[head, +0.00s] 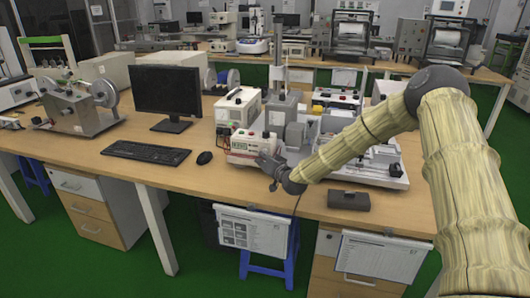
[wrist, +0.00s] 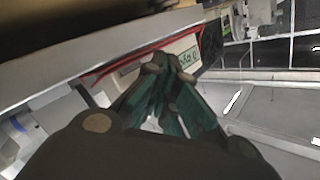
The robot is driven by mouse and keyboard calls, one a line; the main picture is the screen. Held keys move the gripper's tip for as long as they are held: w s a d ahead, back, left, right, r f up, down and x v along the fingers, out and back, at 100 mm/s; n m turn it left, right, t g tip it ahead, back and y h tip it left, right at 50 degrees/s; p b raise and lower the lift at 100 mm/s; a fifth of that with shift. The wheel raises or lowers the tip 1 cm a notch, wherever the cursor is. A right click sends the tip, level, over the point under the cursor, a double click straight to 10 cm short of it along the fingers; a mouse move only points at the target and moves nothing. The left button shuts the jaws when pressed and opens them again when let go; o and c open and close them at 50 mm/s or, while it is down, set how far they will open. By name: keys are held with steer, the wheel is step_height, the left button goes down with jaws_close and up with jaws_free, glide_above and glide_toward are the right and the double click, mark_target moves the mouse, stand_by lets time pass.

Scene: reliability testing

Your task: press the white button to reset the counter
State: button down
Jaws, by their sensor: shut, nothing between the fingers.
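The counter (head: 243,142) is a small white and red box with a green display, near the front edge of the wooden bench. In the wrist view its green display (wrist: 188,58) shows just beyond my fingertips, tilted in the picture. My gripper (head: 262,163) is shut and empty, at the lower right of the counter's front face. In the wrist view my gripper (wrist: 168,64) has its fingertips together, close to the counter's face; I cannot tell whether they touch it. I cannot make out the white button; my fingers may hide it.
A black mouse (head: 204,158), a keyboard (head: 146,152) and a monitor (head: 168,92) stand to the left on the bench. A test machine (head: 296,132) stands right behind my gripper. A dark grey box (head: 348,200) lies at the front edge. Bare bench lies around the mouse.

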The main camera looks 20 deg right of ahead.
steer(key=shift+s+a, duration=0.1)
steer(key=shift+s, duration=0.1)
steer(key=shift+s+a+p, duration=0.2)
steer(key=shift+s+a, duration=0.5)
steer(key=shift+s, duration=0.3)
steer(key=shift+s+a+p, duration=0.2)
steer(key=shift+s+a, duration=0.45)
steer(key=shift+s, duration=0.35)
steer(key=shift+d, duration=0.1)
